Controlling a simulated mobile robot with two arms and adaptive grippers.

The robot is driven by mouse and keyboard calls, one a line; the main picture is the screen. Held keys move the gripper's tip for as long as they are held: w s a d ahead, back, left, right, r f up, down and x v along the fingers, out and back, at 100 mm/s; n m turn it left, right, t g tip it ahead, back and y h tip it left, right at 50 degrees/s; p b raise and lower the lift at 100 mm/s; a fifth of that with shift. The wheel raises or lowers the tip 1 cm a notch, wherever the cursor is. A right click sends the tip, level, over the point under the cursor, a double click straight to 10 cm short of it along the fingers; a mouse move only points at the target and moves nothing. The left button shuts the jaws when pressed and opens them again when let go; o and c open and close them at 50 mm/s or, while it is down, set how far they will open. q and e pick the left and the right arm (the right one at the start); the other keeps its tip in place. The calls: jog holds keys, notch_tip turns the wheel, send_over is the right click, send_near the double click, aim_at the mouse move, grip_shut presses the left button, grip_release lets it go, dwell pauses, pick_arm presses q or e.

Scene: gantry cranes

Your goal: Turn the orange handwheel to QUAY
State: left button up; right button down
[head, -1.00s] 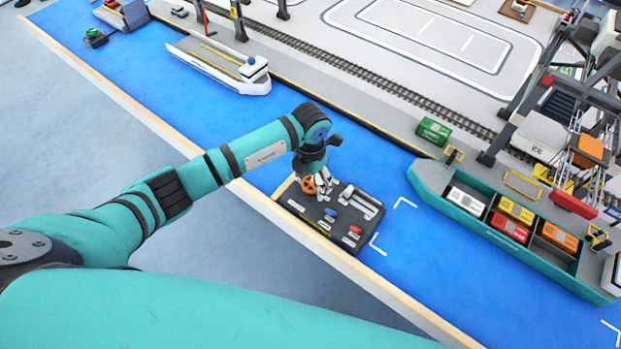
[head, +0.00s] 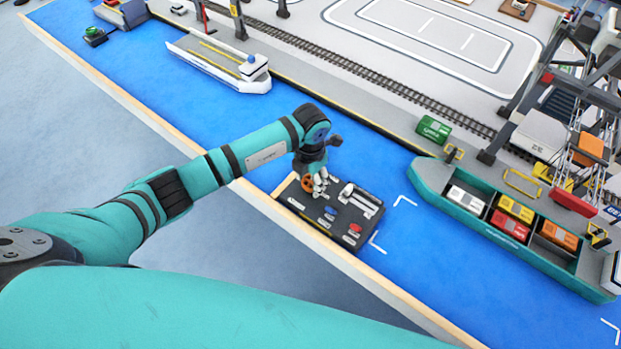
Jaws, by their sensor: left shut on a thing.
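The orange handwheel (head: 307,183) stands at the upper left part of a dark control panel (head: 345,236) on the blue water surface. Only part of the wheel shows beside my gripper. My left gripper (head: 318,190) points down over the panel, its fingers at the wheel and shut on it. The panel also carries a blue knob (head: 330,212), a red knob (head: 355,228) and pale label plates. The lettering is too small to read, so I cannot tell which way the wheel is set. My right gripper is out of view.
A teal cargo ship (head: 465,205) with several containers floats to the right of the panel. A white ship (head: 225,65) lies at the upper left. A wooden edge (head: 290,222) runs along the panel's near side. A gantry crane (head: 560,80) stands upper right.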

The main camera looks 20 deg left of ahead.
pick_arm(q)
jog(key=m+b, duration=0.2)
jog(key=shift+w+a+f+b, duration=0.1)
jog(key=shift+f+b, duration=0.05)
jog(key=shift+b, duration=0.2)
jog(key=m+b, duration=0.6)
jog(key=shift+m+b, duration=0.3)
jog(key=shift+b, duration=0.05)
jog(key=shift+w+m+b, duration=0.1)
jog(key=shift+m+b, duration=1.5)
jog(key=shift+r, duration=0.2)
jog(key=o, duration=1.2)
jog(key=shift+r, duration=0.1)
